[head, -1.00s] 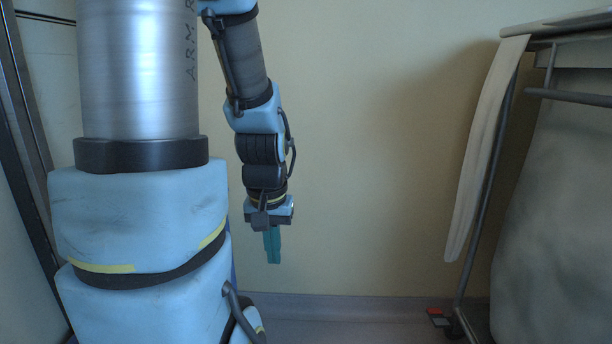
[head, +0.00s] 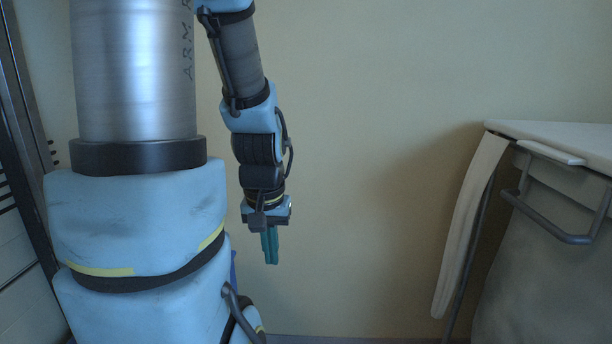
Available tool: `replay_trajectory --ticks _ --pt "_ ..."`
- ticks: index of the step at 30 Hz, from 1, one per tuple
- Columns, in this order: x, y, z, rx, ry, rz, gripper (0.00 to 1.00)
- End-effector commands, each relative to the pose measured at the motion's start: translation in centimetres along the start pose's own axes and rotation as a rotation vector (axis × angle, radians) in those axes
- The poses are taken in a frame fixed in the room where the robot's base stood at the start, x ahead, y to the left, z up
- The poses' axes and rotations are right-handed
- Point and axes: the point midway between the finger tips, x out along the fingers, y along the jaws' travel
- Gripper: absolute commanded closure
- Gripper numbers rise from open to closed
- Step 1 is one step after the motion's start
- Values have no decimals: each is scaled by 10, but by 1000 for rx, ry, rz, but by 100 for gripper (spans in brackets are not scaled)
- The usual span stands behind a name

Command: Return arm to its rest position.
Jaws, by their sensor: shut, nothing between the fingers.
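My gripper (head: 270,246) hangs at the end of my arm in the head view, left of the middle. Its teal fingers point down and are shut together, with nothing held. My arm is bent, with its last links hanging beside my wide light-blue lower arm parts. The gripper is in front of the pale wall and appears to touch nothing.
A covered stretcher or cart (head: 560,132) with a grey rail (head: 548,222) and a hanging pale strap (head: 468,225) stands at the right. A metal-edged cabinet (head: 20,150) is at the far left. The pale wall (head: 370,120) fills the middle; open room lies between gripper and stretcher.

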Motion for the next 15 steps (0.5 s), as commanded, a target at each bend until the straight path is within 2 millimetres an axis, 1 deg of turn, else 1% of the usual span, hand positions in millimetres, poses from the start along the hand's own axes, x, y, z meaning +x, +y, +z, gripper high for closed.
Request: replay_trajectory --ticks 1,3,9,12,15 --pt "-28 0 -4 0 0 0 100" --pt "-47 0 -7 0 0 0 100" --pt "-99 0 -14 0 0 0 100" --pt "-122 0 -17 0 0 0 100" --pt "-138 0 -19 0 0 0 100"
